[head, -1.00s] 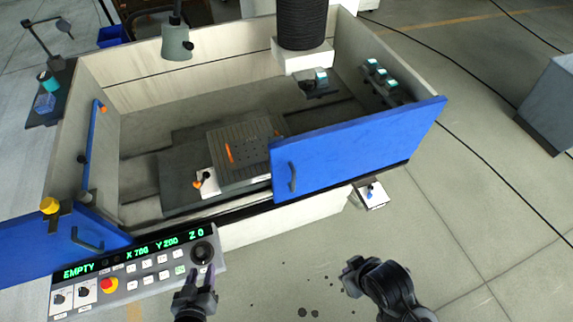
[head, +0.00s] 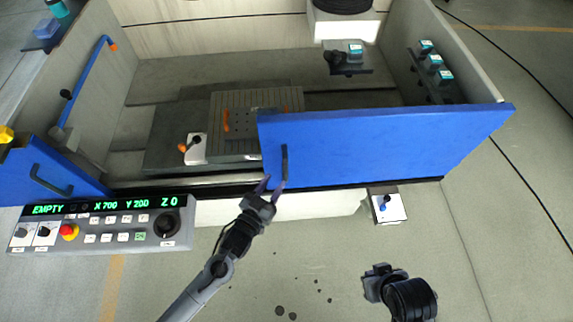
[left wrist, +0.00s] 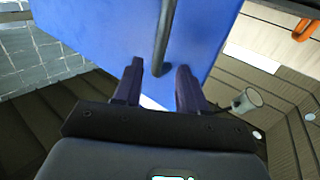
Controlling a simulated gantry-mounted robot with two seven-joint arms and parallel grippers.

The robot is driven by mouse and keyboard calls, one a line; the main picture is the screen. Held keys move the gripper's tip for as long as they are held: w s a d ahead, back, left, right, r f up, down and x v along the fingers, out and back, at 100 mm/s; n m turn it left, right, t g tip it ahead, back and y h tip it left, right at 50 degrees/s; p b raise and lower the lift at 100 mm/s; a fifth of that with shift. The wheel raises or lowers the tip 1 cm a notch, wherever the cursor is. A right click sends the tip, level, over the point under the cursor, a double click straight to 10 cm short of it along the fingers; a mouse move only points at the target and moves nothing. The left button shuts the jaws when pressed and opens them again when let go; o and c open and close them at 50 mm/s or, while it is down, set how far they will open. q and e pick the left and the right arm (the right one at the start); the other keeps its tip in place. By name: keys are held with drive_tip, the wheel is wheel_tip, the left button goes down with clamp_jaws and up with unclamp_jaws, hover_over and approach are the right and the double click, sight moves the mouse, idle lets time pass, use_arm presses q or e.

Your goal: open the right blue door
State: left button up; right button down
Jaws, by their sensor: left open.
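The right blue door (head: 400,148) covers the right part of the machine's front. Its dark vertical bar handle (head: 284,163) is near its left edge. My left gripper (head: 272,186) is open just below the handle's lower end. In the left wrist view, the dark handle (left wrist: 163,45) runs up the blue door (left wrist: 95,30), its lower end by the gap between my open fingers (left wrist: 159,72). I cannot tell whether they touch it. My right gripper (head: 376,272) is low at the right, away from the door; its fingers are not clear.
The left blue door (head: 48,178) is at the far left. The control panel (head: 105,228) juts out in front, left of my left arm. Between the doors the machine opening shows a slotted work table (head: 240,118). A small white box (head: 389,209) is below the right door.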

sight(284, 167)
use_arm(q)
drive_tip(key=x, duration=0.8)
clamp_jaws()
